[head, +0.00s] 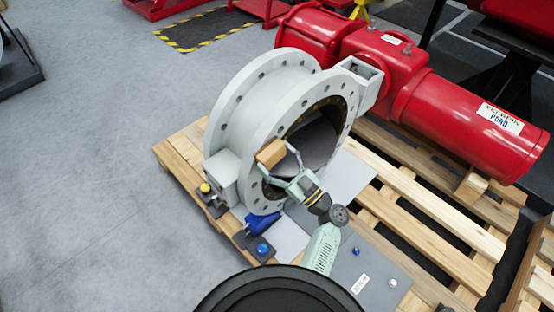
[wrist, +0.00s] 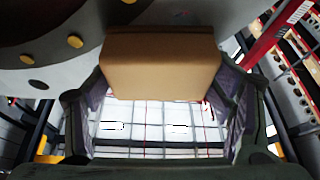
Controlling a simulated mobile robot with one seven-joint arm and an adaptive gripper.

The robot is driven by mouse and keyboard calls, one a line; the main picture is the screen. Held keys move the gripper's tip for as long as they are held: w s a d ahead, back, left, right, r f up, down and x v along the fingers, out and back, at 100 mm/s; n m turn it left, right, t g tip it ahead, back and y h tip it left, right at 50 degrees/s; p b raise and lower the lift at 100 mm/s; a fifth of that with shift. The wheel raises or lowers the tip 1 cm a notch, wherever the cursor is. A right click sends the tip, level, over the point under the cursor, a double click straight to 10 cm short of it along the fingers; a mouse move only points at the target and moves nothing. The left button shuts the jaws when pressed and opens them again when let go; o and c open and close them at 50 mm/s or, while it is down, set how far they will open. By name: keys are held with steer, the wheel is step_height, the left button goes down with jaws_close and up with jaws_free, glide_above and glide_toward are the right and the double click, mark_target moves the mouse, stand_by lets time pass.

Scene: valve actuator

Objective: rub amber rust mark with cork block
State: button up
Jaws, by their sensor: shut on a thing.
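My gripper (head: 279,163) is shut on a tan cork block (head: 271,153). It holds the block in front of the near flange face of the large grey valve (head: 240,130), at the lower left of its round opening. In the wrist view the block (wrist: 160,65) sits between the two fingers of my gripper (wrist: 162,92), its top edge close to the grey flange (wrist: 110,14). I cannot tell whether the block touches the flange. I cannot pick out an amber rust mark for certain; the block and gripper cover part of the flange.
A red actuator cylinder (head: 470,115) extends right from the valve. The valve stands on a wooden pallet (head: 420,200). A blue object (head: 262,223) and a dark block with a blue knob (head: 261,248) lie below the gripper. Grey floor (head: 90,160) at left is clear.

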mark_target(283, 148)
steer(key=shift+w+d+r+b, duration=0.45)
steer(key=shift+d+r, duration=0.05)
steer(key=shift+r, duration=0.2)
steer(key=shift+w+d+r+b, duration=0.4)
steer(key=shift+w+d+r, duration=0.05)
steer(key=shift+r, duration=0.2)
steer(key=shift+w+d+r+b, duration=0.45)
steer(key=shift+w+r+b, duration=0.05)
steer(key=shift+r+b, duration=0.1)
steer(key=shift+w+d+r+b, duration=0.4)
steer(key=shift+w+r+b, duration=0.05)
steer(key=shift+r+b, duration=0.15)
steer(key=shift+b, duration=0.65)
